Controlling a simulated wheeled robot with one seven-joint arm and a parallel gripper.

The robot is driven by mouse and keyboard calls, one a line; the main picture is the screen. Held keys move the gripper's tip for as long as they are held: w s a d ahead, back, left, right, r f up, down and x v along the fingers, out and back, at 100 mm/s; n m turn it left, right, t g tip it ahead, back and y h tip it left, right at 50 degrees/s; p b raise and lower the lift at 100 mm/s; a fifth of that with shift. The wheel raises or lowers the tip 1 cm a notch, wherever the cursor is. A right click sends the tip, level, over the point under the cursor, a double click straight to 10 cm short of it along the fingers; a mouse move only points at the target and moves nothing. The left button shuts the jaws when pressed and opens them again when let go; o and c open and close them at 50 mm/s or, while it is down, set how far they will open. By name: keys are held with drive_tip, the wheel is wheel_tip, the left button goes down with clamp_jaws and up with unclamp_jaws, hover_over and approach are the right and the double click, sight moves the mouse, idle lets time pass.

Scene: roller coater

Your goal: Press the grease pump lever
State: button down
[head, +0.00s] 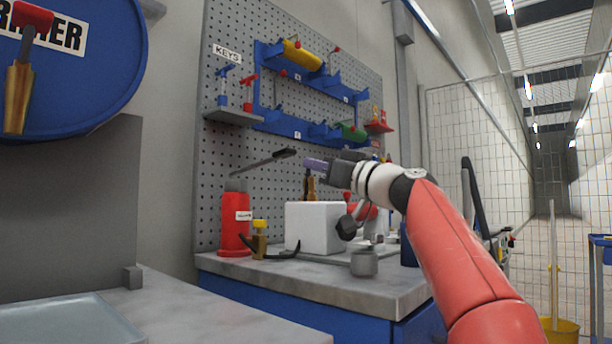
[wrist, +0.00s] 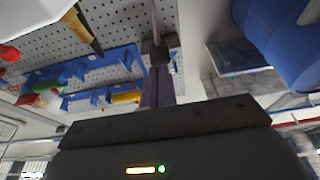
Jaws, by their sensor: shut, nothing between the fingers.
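The grease pump (head: 235,222) is a red cylinder with a white label, standing on the left part of the grey worktop. Its lever (head: 265,162) is a thin rod rising from the pump top to the right and ending in a black handle (head: 287,153). My gripper (head: 308,164) has purple fingers, shut and empty, just right of the handle and at about its height. In the wrist view, the fingers (wrist: 157,88) point at the dark handle (wrist: 156,52), with the rod running away behind it. I cannot tell whether the fingertips touch the handle.
A white box (head: 315,228) stands below my gripper, with a yellow-capped bottle (head: 259,240) beside the pump and a grey jar (head: 364,262) in front. A pegboard (head: 225,145) with blue racks rises behind. A blue drum (head: 70,70) is at upper left.

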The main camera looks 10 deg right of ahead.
drive_tip(key=shift+f+b+v, duration=0.15)
drive_tip(key=shift+b+v, duration=0.3)
drive_tip(key=shift+v, duration=0.9)
drive_tip(key=shift+f+b+v, duration=0.2)
drive_tip(key=shift+b+v, duration=0.2)
drive_tip(key=shift+v, duration=0.95)
drive_tip(key=shift+w+a, duration=0.1)
drive_tip(key=shift+a, duration=0.05)
idle(0.6)
